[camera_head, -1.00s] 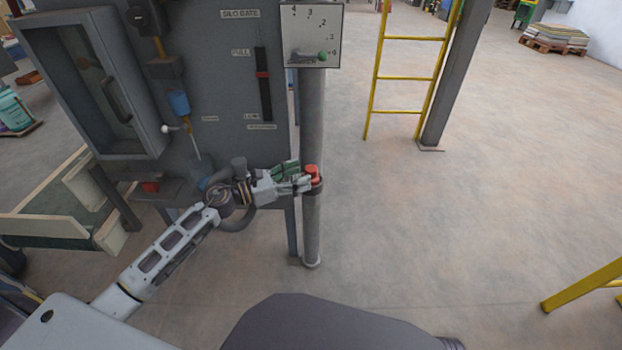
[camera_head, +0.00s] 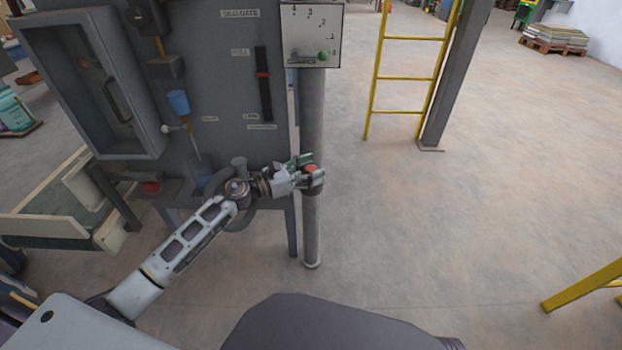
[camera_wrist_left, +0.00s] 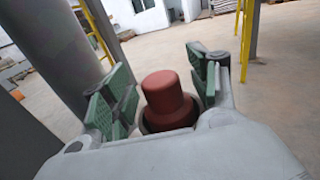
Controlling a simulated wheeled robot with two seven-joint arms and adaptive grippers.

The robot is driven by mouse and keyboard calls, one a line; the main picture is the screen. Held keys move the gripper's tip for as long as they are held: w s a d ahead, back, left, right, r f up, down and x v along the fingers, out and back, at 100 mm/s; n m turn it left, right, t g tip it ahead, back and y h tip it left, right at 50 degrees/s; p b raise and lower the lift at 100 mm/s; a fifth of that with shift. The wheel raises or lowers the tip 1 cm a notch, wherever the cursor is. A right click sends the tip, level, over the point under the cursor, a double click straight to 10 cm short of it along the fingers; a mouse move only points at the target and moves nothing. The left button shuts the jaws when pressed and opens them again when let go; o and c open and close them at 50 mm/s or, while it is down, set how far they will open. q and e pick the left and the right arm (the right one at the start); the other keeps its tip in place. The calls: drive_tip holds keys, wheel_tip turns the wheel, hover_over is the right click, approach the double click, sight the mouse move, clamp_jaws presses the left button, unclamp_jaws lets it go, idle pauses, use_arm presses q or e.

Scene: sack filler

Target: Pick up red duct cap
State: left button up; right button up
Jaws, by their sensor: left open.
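The red duct cap (camera_head: 311,169) sits on a short stub on the front of the grey vertical pipe (camera_head: 312,225). In the left wrist view the cap (camera_wrist_left: 167,98) stands upright between the two green-padded fingers, with its lower part partly hidden by my gripper. My left gripper (camera_head: 305,169) is open around the cap; in the left wrist view the gripper (camera_wrist_left: 165,85) shows a gap between each finger and the cap. My right gripper is not in view.
The grey cabinet (camera_head: 225,100) with its slot lever stands just left of the pipe. A dial plate (camera_head: 312,35) is above the cap. A yellow ladder (camera_head: 410,80) and a grey post stand farther back.

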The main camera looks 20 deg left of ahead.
sight(311, 168)
use_arm(q)
drive_tip(key=c, duration=1.2)
drive_tip(key=shift+r, duration=0.45)
wheel_tip(311, 168, up, 8)
drive_tip(key=p, duration=0.2)
drive_tip(key=shift+f+p, duration=0.2)
drive_tip(key=shift+p, duration=0.15)
drive_tip(key=shift+r, duration=0.75)
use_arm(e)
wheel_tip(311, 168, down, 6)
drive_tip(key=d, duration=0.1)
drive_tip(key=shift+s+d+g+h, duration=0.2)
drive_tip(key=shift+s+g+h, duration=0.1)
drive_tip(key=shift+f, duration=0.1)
